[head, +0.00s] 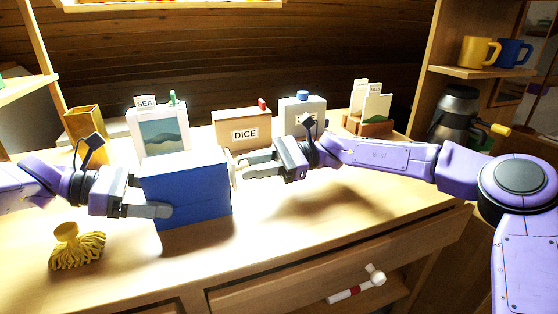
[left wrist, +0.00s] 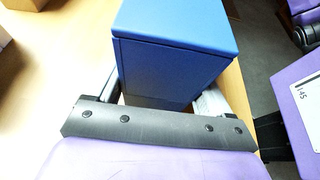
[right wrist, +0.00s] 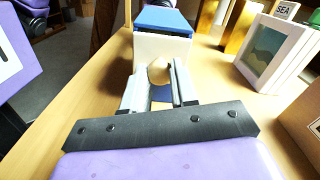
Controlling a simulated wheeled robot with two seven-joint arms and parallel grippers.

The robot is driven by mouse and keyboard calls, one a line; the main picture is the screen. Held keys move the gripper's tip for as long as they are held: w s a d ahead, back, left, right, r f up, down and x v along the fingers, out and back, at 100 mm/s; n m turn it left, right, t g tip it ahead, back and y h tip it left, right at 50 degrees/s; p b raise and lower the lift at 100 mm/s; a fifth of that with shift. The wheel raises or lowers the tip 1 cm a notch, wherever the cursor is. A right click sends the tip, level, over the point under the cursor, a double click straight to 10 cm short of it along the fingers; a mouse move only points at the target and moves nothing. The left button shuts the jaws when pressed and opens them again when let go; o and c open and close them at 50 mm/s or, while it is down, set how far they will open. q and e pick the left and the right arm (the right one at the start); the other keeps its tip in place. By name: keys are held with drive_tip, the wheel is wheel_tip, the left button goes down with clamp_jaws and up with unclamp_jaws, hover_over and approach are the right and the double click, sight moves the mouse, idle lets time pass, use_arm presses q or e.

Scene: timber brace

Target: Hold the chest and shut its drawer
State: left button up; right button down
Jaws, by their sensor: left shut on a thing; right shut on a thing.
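The blue chest (head: 187,190) stands on the wooden table in the middle left of the head view. My left gripper (head: 148,208) is shut on the chest from its left side, and the chest (left wrist: 175,65) lies between its fingers in the left wrist view. The chest's drawer has a pale white front (right wrist: 165,50) with a round beige knob (right wrist: 159,71). My right gripper (head: 244,171) is shut on this knob, fingers on both sides. In the head view the front sits close against the chest's right side; whether a small gap is left I cannot tell.
Behind the chest stand a SEA picture box (head: 160,132), a DICE box (head: 243,133), a white box with a blue lid (head: 301,112) and a gold container (head: 86,122). A yellow tassel-like brush (head: 75,248) lies front left.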

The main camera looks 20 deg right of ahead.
use_arm(q)
drive_tip(key=shift+d, duration=0.1)
use_arm(e)
drive_tip(key=shift+a, duration=0.55)
drive_tip(key=c, duration=0.9)
unclamp_jaws()
drive_tip(key=shift+o, duration=0.2)
drive_tip(key=shift+d, duration=0.1)
drive_tip(key=d, duration=1.2)
use_arm(q)
drive_tip(key=o, duration=1.1)
drive_tip(key=shift+c, duration=0.2)
